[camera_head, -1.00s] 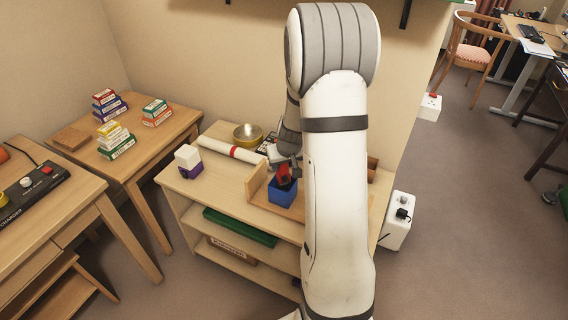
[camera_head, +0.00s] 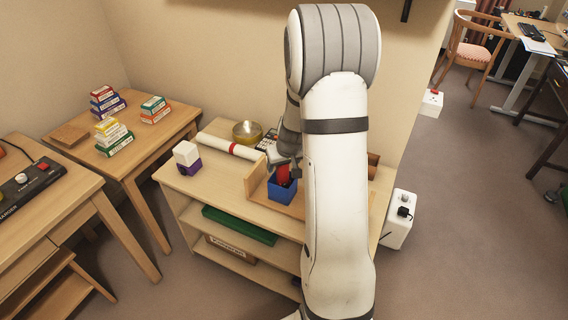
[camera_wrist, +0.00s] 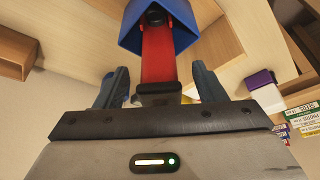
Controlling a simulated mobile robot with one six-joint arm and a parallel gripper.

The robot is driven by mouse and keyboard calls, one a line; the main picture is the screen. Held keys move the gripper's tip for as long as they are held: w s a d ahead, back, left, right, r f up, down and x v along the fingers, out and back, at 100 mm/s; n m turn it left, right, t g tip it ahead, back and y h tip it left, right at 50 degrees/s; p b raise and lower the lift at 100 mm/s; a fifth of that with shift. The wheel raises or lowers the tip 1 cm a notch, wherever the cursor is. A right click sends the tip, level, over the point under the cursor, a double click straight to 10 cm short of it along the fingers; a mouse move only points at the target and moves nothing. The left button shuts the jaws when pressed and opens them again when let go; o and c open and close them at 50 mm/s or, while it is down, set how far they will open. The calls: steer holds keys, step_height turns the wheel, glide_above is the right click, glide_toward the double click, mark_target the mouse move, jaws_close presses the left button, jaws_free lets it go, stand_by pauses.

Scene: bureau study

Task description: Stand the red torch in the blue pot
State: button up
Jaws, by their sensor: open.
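The red torch (camera_head: 283,174) stands in the blue pot (camera_head: 281,191) on the low shelf unit, its upper part showing above the rim. In the wrist view the torch (camera_wrist: 158,55) runs from inside the pot (camera_wrist: 128,30) toward my gripper. My gripper (camera_wrist: 161,87) is open, its two fingers on either side of the torch's near end with a gap on each side. In the head view my gripper (camera_head: 288,162) is just above the pot, partly hidden by my arm.
The shelf unit's top (camera_head: 222,185) also holds a white and purple block (camera_head: 188,158), a red and white roll (camera_head: 231,146) and a brass bowl (camera_head: 247,131). A wooden upright (camera_head: 256,178) stands close left of the pot. Stacked boxes (camera_head: 113,137) sit on the left table.

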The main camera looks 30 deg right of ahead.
steer(key=v, duration=0.7)
steer(key=shift+r+p, duration=0.4)
steer(key=shift+p, duration=0.05)
steer(key=shift+s, duration=0.1)
stand_by(0.5)
